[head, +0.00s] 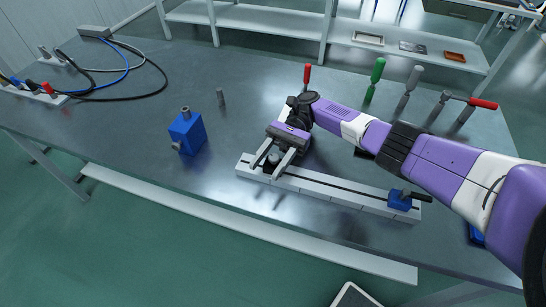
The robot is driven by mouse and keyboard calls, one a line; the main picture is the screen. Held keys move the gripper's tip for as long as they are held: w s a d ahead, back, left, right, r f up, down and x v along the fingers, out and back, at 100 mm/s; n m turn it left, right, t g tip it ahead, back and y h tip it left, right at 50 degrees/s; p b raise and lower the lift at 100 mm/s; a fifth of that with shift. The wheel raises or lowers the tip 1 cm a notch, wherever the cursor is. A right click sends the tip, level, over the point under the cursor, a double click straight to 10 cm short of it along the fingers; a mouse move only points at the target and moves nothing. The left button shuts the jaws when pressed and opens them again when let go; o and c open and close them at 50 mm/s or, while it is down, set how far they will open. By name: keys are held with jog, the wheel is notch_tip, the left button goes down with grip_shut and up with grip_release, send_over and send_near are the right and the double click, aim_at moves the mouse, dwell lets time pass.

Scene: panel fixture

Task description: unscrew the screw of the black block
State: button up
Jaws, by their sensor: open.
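My gripper (266,169) is open at the left end of a pale slotted rail (325,188) on the table. Its two fingers point down toward the rail. A small dark part (273,157) shows between the fingers and looks like the black block or its screw; my gripper hides most of it. I cannot tell whether the fingers touch it. A blue block (400,200) with a black handle sits at the rail's right end.
A larger blue block (187,133) and a small grey pin (220,97) stand left of my gripper. Screwdriver-like tools with red (307,74), green (378,70) and grey handles stand behind my arm. Cables (130,70) lie at the far left. The table's front left is clear.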

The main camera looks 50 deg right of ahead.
aim_at(277, 156)
jog(key=d+b, duration=0.1)
jog(key=b, duration=0.1)
jog(key=d+b, duration=0.1)
jog(key=shift+w+d+f, duration=0.3)
jog(key=shift+d+f, duration=0.05)
jog(key=shift+f, duration=0.05)
jog(key=d+b, duration=0.2)
jog(key=b, duration=0.1)
jog(key=shift+w+d, duration=0.2)
jog(key=b, duration=0.2)
jog(key=d+b, duration=0.1)
jog(key=shift+w+d+r+b, duration=0.2)
jog(key=shift+d+b, duration=0.1)
jog(key=shift+b, duration=0.1)
jog(key=shift+d+r+b, duration=0.15)
jog(key=shift+d+b, duration=0.1)
jog(key=shift+b, duration=0.05)
jog(key=shift+r, duration=0.1)
